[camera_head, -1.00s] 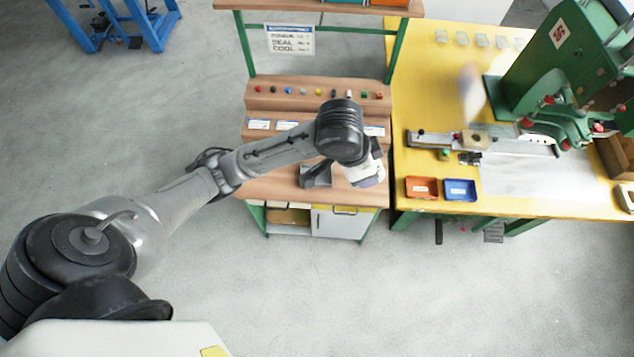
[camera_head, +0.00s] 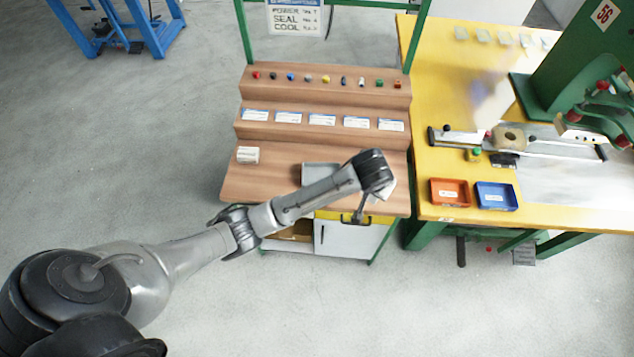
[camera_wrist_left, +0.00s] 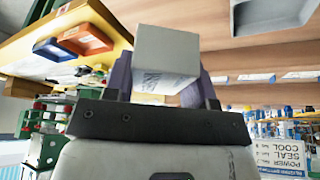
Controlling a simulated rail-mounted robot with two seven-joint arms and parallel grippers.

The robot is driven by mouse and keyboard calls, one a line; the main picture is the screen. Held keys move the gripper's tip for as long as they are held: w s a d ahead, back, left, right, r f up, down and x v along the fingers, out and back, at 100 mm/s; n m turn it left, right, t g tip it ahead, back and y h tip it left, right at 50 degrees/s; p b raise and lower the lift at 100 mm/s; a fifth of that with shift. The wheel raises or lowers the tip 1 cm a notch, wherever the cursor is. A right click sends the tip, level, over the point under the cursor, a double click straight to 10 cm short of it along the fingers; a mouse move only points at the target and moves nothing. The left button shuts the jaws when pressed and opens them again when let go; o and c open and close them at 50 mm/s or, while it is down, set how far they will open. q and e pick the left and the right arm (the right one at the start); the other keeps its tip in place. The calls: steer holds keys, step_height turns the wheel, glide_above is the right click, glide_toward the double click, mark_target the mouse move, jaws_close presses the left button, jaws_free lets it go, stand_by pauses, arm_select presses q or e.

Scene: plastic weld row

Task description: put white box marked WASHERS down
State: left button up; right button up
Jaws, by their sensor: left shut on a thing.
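In the left wrist view, my left gripper (camera_wrist_left: 165,84) is shut on a white box (camera_wrist_left: 166,50), held between its two purple fingers. Printing shows on one side of the box, but I cannot read it in full. In the head view, the wrist of my left arm is above the front right part of the wooden bench (camera_head: 232,187). The arm hides most of the gripper and the held box there. My right gripper is not in view.
A small white labelled box (camera_head: 248,155) stands at the bench's left. A grey tray (camera_head: 318,171) lies behind my forearm. Stepped shelves with labels and coloured knobs rise behind. The yellow table (camera_head: 433,205) at right holds an orange bin (camera_head: 449,192) and a blue bin (camera_head: 496,195).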

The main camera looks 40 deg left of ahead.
arm_select(q)
steer(key=a+f+n, duration=0.2)
steer(key=a+f, duration=0.1)
steer(key=a, duration=0.2)
steer(key=w+a+f+n+y+b, duration=0.1)
steer(key=a+f+n, duration=0.1)
steer(key=a, duration=0.4)
steer(key=w+a+f+n+y+b, duration=0.1)
steer(key=a+f+n, duration=0.1)
steer(key=a+f, duration=0.2)
steer(key=shift+a+g, duration=0.4)
steer(key=shift+a, duration=0.45)
steer(key=shift+f+b, duration=0.85)
steer(key=shift+f, duration=1.2)
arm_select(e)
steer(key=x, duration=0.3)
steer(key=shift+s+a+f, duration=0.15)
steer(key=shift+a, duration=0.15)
